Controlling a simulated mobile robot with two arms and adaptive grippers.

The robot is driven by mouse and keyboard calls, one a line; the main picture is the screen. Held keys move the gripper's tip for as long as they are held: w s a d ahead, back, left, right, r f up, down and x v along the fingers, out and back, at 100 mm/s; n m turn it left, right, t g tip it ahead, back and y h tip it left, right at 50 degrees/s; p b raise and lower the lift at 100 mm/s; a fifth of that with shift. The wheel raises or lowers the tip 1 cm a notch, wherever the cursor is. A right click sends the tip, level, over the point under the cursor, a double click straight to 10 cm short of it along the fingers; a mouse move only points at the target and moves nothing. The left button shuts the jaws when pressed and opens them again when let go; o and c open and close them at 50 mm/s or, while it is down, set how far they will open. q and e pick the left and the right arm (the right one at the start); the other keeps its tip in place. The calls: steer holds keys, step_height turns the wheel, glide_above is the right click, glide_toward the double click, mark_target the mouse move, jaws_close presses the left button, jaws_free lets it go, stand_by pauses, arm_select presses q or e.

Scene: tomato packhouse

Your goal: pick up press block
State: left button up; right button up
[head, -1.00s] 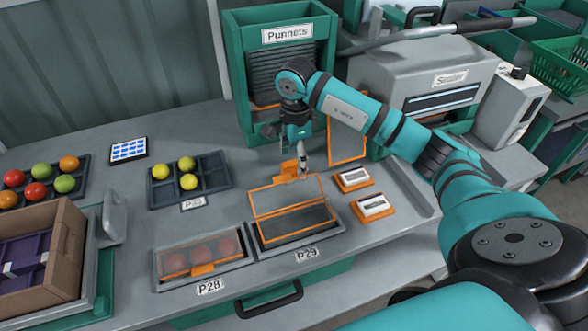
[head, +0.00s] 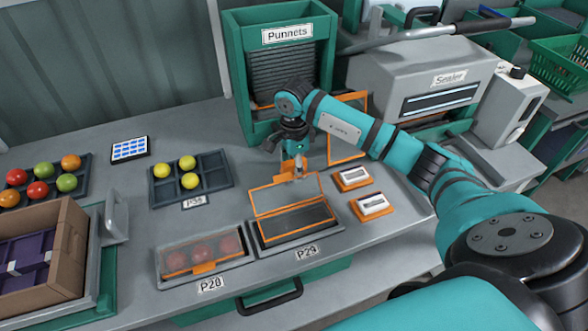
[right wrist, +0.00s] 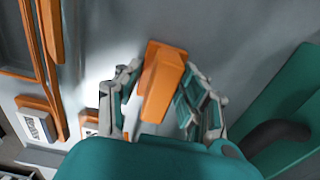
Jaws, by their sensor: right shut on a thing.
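The press block (head: 287,167), an orange block with a raised middle part, stands on the grey bench behind tray P29. My right gripper (head: 296,170) reaches down over it from above. In the right wrist view the orange block (right wrist: 160,85) sits between the two fingers of my right gripper (right wrist: 161,78), which is shut on it. The block appears to be still at bench level; a gap under it cannot be made out. My left gripper is not in view.
Tray P29 (head: 262,244) has its orange-framed lid (head: 285,194) raised close in front. Closed tray P28 (head: 165,279) holds red tomatoes. Two orange-based pieces (head: 353,179) (head: 372,206) lie to the right. The Punnets dispenser (head: 238,75) stands behind; the Sealer (head: 390,75) is at back right.

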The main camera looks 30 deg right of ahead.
steer(key=shift+r, duration=0.1)
steer(key=shift+c, duration=0.2)
steer(key=shift+w+r, duration=0.1)
steer(key=shift+r, duration=0.2)
step_height(320, 180, up, 9)
steer(key=shift+r+b, duration=0.15)
steer(key=shift+b, duration=0.5)
